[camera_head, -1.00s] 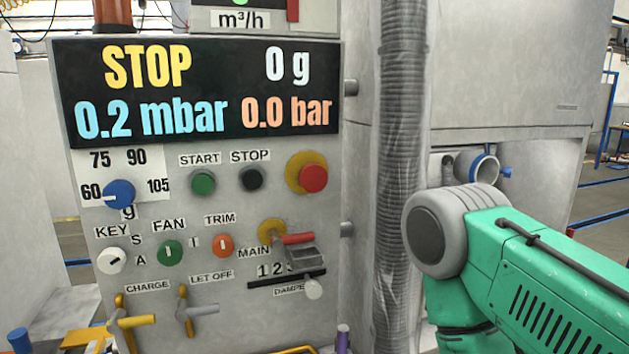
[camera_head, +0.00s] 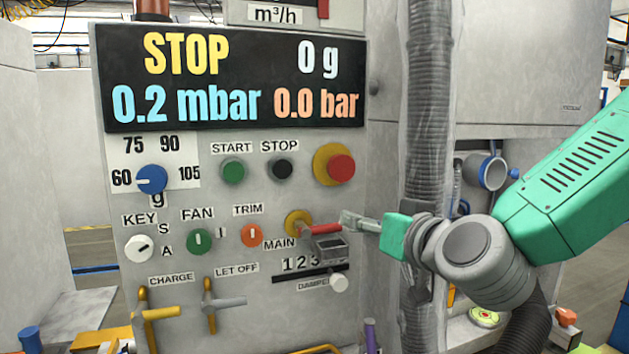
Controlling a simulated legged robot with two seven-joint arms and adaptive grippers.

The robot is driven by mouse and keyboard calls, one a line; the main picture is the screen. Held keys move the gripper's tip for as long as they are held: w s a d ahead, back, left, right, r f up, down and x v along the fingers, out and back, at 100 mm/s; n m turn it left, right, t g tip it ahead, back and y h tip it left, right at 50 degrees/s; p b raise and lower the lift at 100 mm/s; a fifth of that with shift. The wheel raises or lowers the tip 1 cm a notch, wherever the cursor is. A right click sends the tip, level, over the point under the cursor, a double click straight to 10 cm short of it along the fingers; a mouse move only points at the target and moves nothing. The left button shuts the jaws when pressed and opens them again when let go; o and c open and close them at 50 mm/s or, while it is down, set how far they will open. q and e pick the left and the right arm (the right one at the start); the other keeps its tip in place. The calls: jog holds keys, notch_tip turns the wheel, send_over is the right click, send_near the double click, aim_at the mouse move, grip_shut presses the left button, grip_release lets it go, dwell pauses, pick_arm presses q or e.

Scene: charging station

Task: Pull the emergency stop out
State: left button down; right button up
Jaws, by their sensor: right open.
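The emergency stop is a round red button (camera_head: 341,168) on a yellow base, at the upper right of the control panel's buttons. My right gripper (camera_head: 347,221) comes in from the right, below the emergency stop and apart from it in the picture. Its grey fingers point left, close to the end of the red MAIN handle (camera_head: 320,230); I cannot tell whether they touch it. The gripper is open, with nothing seen between its fingers. My left gripper is out of view.
The green START button (camera_head: 233,171) and black STOP button (camera_head: 281,168) are left of the emergency stop. A ribbed grey hose (camera_head: 431,110) runs vertically just right of the panel.

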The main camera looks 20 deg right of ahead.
jog(key=t, duration=0.1)
send_near(344, 171)
jog(key=s+f, duration=0.1)
jog(key=s, duration=0.2)
jog(key=shift+m+t, duration=0.3)
jog(key=w+p, duration=0.3)
jog(key=w, duration=0.3)
jog(key=w+p, duration=0.4)
jog(key=w, duration=0.2)
jog(key=shift+w+d+r+p, duration=0.15)
jog(key=shift+w+r+p, duration=0.1)
jog(key=shift+w+p, duration=0.05)
jog(key=shift+w, duration=0.85)
